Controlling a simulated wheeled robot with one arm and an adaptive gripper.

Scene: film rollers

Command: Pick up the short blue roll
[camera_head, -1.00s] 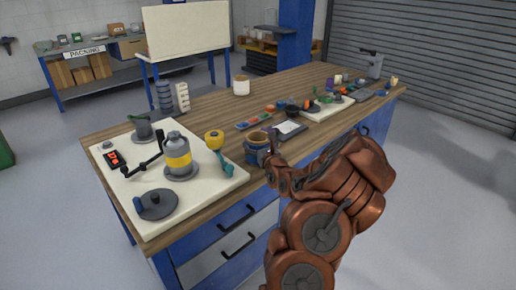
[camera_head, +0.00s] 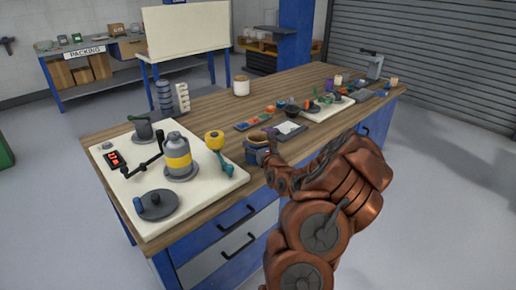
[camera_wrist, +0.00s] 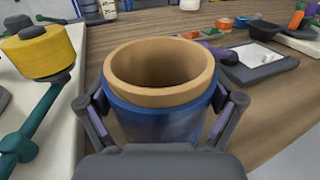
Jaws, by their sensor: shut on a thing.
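The short blue roll (camera_wrist: 160,122) is a squat blue cylinder with a thick tan hollow core standing out at its top. In the wrist view it sits upright between the two fingers of my gripper (camera_wrist: 160,125), which press on its sides. In the head view the roll (camera_head: 257,153) shows near the front edge of the wooden workbench (camera_head: 215,112), partly hidden by my gripper (camera_head: 268,145). I cannot tell whether its base touches the bench.
A yellow roll (camera_wrist: 47,50) on a teal holder stands to the left. A dark tray with a white sheet (camera_wrist: 265,60) lies to the right. A white board (camera_head: 225,185) carries a grey and yellow canister (camera_head: 178,157). A white jar (camera_head: 241,85) stands behind.

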